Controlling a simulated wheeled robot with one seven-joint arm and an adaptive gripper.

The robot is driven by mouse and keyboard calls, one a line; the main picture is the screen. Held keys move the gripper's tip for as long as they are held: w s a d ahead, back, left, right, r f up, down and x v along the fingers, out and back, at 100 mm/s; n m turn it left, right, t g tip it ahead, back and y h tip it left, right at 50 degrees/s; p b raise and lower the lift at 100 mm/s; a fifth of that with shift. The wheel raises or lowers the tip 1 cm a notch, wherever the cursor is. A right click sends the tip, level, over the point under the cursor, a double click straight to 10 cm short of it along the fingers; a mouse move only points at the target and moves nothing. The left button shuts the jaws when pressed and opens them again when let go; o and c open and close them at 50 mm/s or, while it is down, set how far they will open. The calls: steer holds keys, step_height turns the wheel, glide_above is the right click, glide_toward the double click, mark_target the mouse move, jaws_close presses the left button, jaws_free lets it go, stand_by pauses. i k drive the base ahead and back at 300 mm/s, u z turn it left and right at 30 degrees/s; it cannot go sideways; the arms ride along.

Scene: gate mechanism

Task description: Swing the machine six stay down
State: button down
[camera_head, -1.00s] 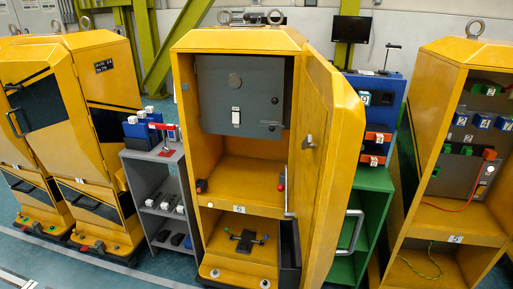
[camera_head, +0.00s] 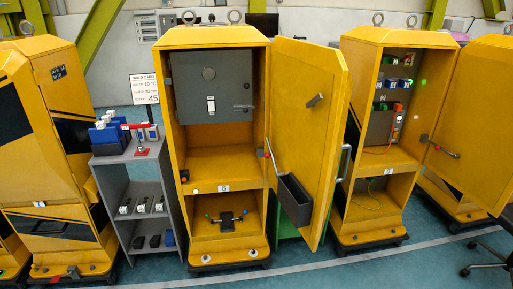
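The yellow cabinet (camera_head: 215,160) with a label that looks like a 6 stands in the middle of the head view. Its door (camera_head: 300,120) is swung open to the right. A thin bar with a red ball end (camera_head: 267,152) is at the right side of the opening, beside the door's inner face, and seems to be the stay. It looks steep, with the red end near the top; its lower part is hard to make out. My gripper is not in view.
A black bin (camera_head: 294,199) hangs inside the open door, and a pale handle (camera_head: 344,162) is on its outer edge. A grey shelf (camera_head: 138,190) stands to the left. Another open yellow cabinet (camera_head: 372,205) stands to the right. Floor in front is clear.

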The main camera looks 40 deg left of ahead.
mark_target(267, 155)
steer(key=u, duration=1.5)
